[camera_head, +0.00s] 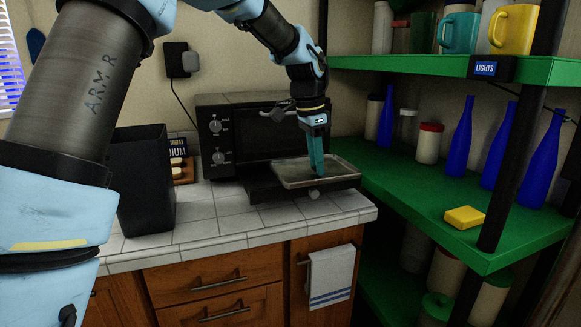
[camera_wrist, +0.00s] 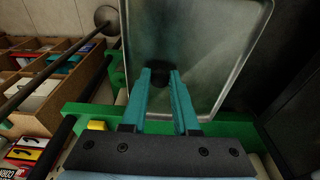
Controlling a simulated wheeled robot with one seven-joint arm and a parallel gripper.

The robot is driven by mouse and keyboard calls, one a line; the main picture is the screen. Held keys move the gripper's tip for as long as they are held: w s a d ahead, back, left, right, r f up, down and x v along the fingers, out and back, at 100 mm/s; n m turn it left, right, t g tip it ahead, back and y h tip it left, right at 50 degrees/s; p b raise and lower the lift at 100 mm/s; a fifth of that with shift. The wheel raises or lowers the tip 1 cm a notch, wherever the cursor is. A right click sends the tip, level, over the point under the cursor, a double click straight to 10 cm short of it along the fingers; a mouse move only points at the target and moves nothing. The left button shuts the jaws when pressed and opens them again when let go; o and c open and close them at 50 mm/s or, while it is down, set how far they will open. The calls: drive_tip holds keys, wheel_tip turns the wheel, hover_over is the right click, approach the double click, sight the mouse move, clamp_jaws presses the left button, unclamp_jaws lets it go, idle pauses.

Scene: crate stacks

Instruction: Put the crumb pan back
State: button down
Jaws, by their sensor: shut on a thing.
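The crumb pan (camera_head: 290,182) is a shallow, grey metal tray with a raised rim. In the head view it lies roughly level in front of the black toaster oven (camera_head: 270,130), above a dark ledge (camera_head: 262,192) with a light knob. My gripper (camera_head: 317,171) comes down over the pan from above, its teal fingers pointing into it. In the wrist view the pan (camera_wrist: 210,40) fills the upper middle, and the fingertips (camera_wrist: 161,74) are at a dark spot on it. My gripper is shut on the pan; the exact grip point is unclear.
Green shelves (camera_head: 400,195) stand close on the right, with blue bottles (camera_head: 461,138), jars and a yellow block (camera_head: 464,217). A black bin (camera_head: 140,180) stands on the left. Tiled counter (camera_head: 215,215) is bare in front. A towel (camera_head: 331,275) hangs below.

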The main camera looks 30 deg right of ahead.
sight(296, 165)
drive_tip(key=w+d+p, duration=0.2)
drive_tip(key=w+p, duration=0.3)
drive_tip(key=w, duration=0.8)
drive_tip(key=f+p, duration=0.1)
drive_tip(key=f, duration=0.1)
drive_tip(key=f+p, duration=0.1)
drive_tip(key=f, duration=0.1)
drive_tip(key=f+p, duration=0.1)
drive_tip(key=f, duration=0.1)
drive_tip(key=shift+w+a, duration=0.1)
drive_tip(key=shift+w, duration=0.3)
drive_tip(key=shift+w+f+p, duration=0.15)
drive_tip(key=shift+f+p, duration=0.05)
drive_tip(key=shift+p, duration=0.25)
drive_tip(key=shift+f, duration=0.3)
drive_tip(key=shift+f, duration=0.15)
drive_tip(key=c, duration=0.7)
unclamp_jaws()
